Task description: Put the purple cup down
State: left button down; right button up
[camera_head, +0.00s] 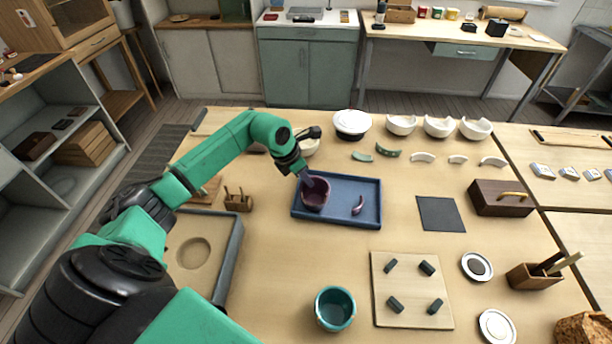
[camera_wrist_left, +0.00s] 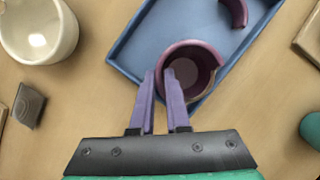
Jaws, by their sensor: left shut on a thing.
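The purple cup (camera_head: 316,196) is upright at the left part of the blue tray (camera_head: 340,220). I cannot tell if its base touches the tray floor. In the left wrist view the cup (camera_wrist_left: 214,58) is seen from above, with a break in its rim. My left gripper (camera_head: 307,181) is shut on the cup's near wall, and its purple fingers show in the left wrist view (camera_wrist_left: 166,78). A curved purple shard (camera_head: 358,206) lies on the tray to the right of the cup. My right gripper is not in view.
White broken bowls (camera_head: 402,124) stand along the table's back, with green and white shards in front. A dark mat (camera_head: 440,214) lies right of the tray. A teal cup (camera_head: 335,308) and a pegged board (camera_head: 412,290) are nearer. Bare table lies before the tray.

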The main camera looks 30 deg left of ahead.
pick_arm(q)
jog(key=shift+f, duration=0.1)
jog(key=c, duration=0.9)
grip_release()
jog(key=shift+r, duration=0.35)
jog(key=b+v, duration=0.2)
jog(key=v, duration=0.9)
jog(key=shift+s+r, duration=0.25)
jog(key=shift+r, duration=0.1)
